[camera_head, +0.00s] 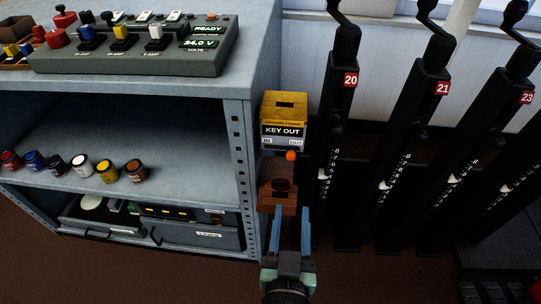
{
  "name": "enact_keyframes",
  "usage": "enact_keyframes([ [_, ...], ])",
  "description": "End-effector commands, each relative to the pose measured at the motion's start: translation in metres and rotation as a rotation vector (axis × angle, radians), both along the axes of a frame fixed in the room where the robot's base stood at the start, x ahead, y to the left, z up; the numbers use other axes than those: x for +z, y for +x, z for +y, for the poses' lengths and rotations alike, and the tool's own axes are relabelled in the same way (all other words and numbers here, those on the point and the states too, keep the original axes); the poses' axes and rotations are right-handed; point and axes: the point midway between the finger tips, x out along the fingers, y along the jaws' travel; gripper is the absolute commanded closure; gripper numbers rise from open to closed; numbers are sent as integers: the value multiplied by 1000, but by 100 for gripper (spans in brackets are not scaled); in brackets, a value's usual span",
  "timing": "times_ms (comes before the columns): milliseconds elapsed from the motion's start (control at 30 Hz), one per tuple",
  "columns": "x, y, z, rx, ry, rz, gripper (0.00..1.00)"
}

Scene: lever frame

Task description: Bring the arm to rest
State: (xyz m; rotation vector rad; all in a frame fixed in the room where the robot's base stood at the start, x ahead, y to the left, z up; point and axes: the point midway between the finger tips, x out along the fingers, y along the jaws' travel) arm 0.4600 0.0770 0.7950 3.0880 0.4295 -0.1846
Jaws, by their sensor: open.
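My gripper (291,212) is at the bottom centre of the head view, pointing away from me. Its two blue fingers are spread apart, with no object visibly held between them. Just beyond the fingertips is a brown wooden box (278,199) with a dark round part on it. I cannot tell whether the fingers touch it. Above it is a yellow box with a KEY OUT label (284,129) and an orange knob (291,156) below.
A grey shelf unit (235,150) stands close on the left, with small paint jars (81,166) on its middle shelf and a control panel (140,45) on top. Black levers numbered 20 (345,110), 21 (428,105) and 23 (510,110) stand on the right. Brown floor (130,275) shows below.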

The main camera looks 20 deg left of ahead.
Motion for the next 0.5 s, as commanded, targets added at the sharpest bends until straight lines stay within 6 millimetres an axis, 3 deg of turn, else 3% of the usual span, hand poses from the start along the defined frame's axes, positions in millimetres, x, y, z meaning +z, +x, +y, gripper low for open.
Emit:
enact_keyframes([
  [200, 2, -17, -5, 0, 1, 0, 55],
  [500, 3, -19, -6, 0, 1, -1, 55],
])
